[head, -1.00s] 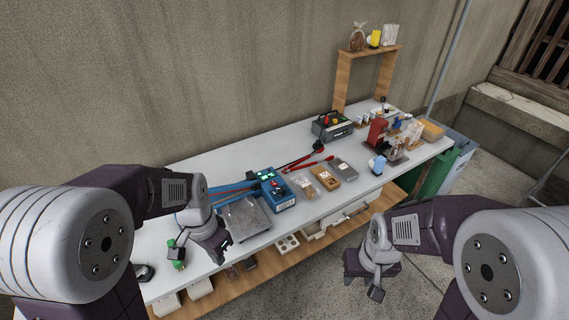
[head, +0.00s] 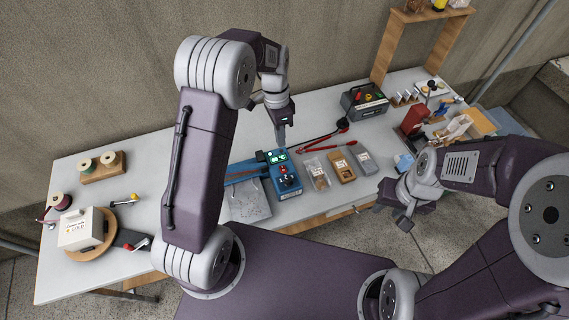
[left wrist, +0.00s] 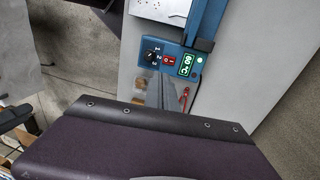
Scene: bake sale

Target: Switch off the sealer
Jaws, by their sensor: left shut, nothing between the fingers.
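The blue sealer (head: 289,190) stands on the table, its long blue arm reaching left. Its display (head: 277,156) is lit green. In the left wrist view the sealer's panel (left wrist: 172,47) shows a black dial (left wrist: 152,50), a red rocker switch (left wrist: 168,60) and the lit green display (left wrist: 187,64). My left gripper (head: 281,138) is shut and empty, pointing down just behind the display end of the sealer. In the left wrist view its fingers (left wrist: 162,92) show close to the panel; contact cannot be told. My right gripper (head: 402,222) hangs beyond the front edge, away from the sealer; its jaw state is unclear.
A grey plate (head: 250,200) lies left of the sealer, and several small trays (head: 343,167) lie to its right. Red-handled pliers (head: 318,142) lie behind them. A dark grey box (head: 364,101) stands farther back. A white box (head: 80,228) sits far left.

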